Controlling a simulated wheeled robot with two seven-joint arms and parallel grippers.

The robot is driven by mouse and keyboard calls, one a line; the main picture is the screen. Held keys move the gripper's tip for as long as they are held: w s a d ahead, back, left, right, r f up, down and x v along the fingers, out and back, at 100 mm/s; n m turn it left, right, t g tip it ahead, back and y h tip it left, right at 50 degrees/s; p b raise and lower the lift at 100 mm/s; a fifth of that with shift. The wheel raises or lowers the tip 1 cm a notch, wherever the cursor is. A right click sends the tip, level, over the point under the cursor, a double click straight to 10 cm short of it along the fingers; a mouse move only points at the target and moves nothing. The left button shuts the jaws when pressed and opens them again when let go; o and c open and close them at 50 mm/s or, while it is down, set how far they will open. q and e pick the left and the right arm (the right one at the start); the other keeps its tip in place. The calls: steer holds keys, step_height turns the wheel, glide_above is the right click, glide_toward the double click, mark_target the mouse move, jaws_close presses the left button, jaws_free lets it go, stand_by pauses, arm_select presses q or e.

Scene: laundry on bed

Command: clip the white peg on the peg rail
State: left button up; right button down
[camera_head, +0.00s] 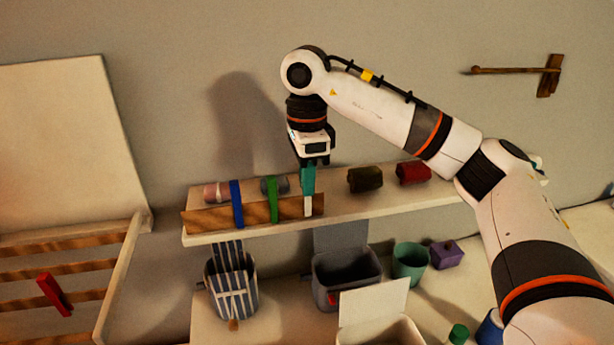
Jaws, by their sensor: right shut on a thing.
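The peg rail (205,219) is a wooden board along the front of a pale shelf. A blue peg (237,204) and a green peg (272,200) sit upright across it. My right gripper (308,187) points down over the rail's right end, its teal fingers shut on the white peg (308,206). The peg's upper part is hidden by the fingers; its lower end overlaps the rail's face. I cannot tell whether its jaws straddle the board. My left gripper is not in view.
Behind the rail the shelf (400,198) carries rolled cloths, a dark one (365,179) and a red one (413,172) to the right. Below are a striped bag (232,288), a grey bin (345,284) and a green cup (409,262). A red peg (54,294) is on the slatted rack at left.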

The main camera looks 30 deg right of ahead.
steer(key=shift+f, duration=0.1)
steer(key=c, duration=1.3)
jaws_free()
steer(key=shift+r, duration=0.5)
step_height(320, 180, up, 11)
steer(key=shift+p, duration=0.45)
